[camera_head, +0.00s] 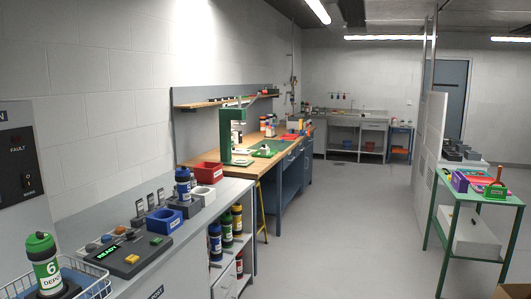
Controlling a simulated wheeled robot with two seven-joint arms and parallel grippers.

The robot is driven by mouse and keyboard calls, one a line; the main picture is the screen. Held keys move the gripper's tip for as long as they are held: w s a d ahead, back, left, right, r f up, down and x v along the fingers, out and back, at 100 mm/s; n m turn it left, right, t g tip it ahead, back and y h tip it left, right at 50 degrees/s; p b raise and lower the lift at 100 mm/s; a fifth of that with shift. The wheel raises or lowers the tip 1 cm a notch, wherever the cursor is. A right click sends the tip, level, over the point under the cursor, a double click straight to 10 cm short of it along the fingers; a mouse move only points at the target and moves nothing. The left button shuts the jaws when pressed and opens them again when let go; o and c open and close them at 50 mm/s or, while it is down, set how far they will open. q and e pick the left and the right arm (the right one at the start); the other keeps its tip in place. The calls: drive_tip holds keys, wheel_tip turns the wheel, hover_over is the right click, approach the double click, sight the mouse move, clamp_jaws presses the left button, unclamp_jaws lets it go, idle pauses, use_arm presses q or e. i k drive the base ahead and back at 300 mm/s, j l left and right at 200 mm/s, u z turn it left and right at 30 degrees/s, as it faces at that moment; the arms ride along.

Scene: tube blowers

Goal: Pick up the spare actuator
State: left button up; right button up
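I cannot tell which thing, if any, is the spare actuator. Neither of my grippers is in view. A green canister marked 6 (45,262) stands upright in a wire basket (97,290) at the lower left. A canister with a blue cap (183,184) stands upright on the left counter, behind a blue bin (164,221). On a green table (476,192) at the right lie a purple tray (459,182) and a green-and-red item (495,190), both too small to make out.
The left counter holds a dark control panel (128,256) with a lit READY display. Canisters stand on shelves below. The grey floor (350,230) between counter and green table is clear.

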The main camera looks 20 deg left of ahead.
sight(267, 151)
drive_tip(key=i, duration=4.9)
drive_tip(key=i+u, duration=0.15)
drive_tip(key=i, duration=0.5)
drive_tip(key=i+u, duration=0.15)
drive_tip(key=i, duration=0.45)
drive_tip(key=i+l+u, duration=0.15)
drive_tip(key=i, duration=0.45)
drive_tip(key=i+l+u, duration=0.2)
drive_tip(key=i+u, duration=0.2)
drive_tip(key=i+l+u, duration=0.8)
drive_tip(key=k+j, duration=0.05)
